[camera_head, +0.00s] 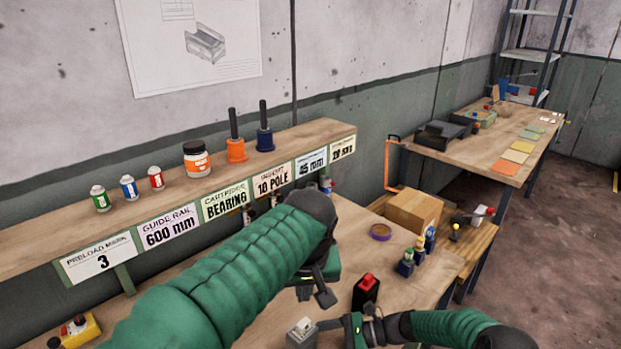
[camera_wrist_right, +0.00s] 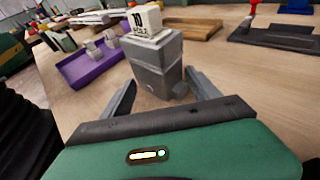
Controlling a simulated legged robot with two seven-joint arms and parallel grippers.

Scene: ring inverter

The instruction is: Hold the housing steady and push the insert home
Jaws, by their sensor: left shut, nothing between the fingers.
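The grey housing (camera_wrist_right: 157,72) stands upright on the table in the right wrist view. The white insert (camera_wrist_right: 146,20), lettered "10", sits at its top and stands proud of it. In the head view the housing (camera_head: 302,338) is at the bottom edge, partly cut off. My right gripper (camera_wrist_right: 162,98) is open, with one finger on each side of the housing's lower part; I cannot tell whether they touch it. My left gripper (camera_head: 325,299) is shut and empty above the table, behind the housing, partly hidden by my arm.
A black block with a red top (camera_head: 366,290) stands near my right gripper. A purple tray (camera_wrist_right: 92,67) with small grey blocks lies left of the housing. A labelled shelf (camera_head: 180,205) runs along the wall.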

